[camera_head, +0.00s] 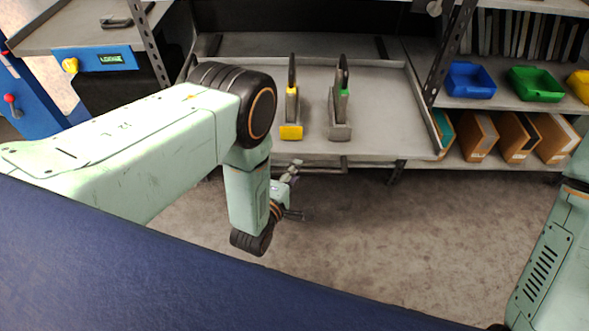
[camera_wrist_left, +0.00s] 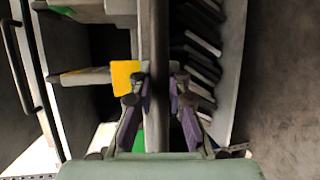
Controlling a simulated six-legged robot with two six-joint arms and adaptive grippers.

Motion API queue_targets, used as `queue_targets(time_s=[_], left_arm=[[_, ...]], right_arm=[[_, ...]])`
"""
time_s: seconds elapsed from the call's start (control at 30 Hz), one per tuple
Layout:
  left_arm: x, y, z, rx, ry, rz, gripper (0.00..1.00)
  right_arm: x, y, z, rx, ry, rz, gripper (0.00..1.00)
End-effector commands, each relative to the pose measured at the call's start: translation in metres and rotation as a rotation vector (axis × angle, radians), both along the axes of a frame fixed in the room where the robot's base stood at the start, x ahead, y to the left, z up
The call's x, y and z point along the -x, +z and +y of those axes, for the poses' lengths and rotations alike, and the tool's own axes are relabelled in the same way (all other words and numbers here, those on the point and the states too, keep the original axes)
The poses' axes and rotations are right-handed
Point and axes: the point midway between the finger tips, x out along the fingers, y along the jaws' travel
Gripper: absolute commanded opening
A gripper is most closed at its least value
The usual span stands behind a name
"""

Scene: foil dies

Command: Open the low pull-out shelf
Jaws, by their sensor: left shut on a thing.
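The low pull-out shelf (camera_head: 375,125) is a grey tray in the rack at the top middle of the head view. Two upright foil dies stand on it, one with a yellow block (camera_head: 291,131) and one with a green mark (camera_head: 340,110). A handle bar (camera_head: 325,168) runs below its front edge. My left gripper (camera_head: 294,178) is at the left part of this bar, partly hidden by its wrist. In the left wrist view its fingers (camera_wrist_left: 160,90) are shut on the dark bar, one on each side. My right gripper is out of view.
Blue (camera_head: 468,80) and green (camera_head: 535,83) bins stand on a shelf at right, above several brown boxes (camera_head: 476,137). A rack post (camera_head: 450,55) stands at the shelf's right. The floor (camera_head: 400,230) before the shelf is clear.

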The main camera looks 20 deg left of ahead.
Motion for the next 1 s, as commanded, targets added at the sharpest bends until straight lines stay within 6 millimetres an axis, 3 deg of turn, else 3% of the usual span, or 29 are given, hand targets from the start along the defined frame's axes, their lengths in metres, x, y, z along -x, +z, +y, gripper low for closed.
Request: queue_targets(time_s=[0.43, 0.47, 0.73, 1.0], left_arm=[[-0.0003, 0.0010, 0.0012, 0.000, 0.004, -0.004, 0.00], [-0.0002, 0.0009, 0.0012, 0.000, 0.004, -0.004, 0.16], [0.0013, 0.0008, 0.0001, 0.000, 0.002, -0.002, 0.39], [0.0025, 0.0005, -0.0004, 0.000, 0.001, -0.002, 0.39]], right_arm=[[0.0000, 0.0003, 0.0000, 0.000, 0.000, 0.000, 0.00], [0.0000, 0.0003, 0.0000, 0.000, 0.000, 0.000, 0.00], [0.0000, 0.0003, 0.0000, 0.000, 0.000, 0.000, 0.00], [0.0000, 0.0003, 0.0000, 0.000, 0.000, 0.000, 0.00]])
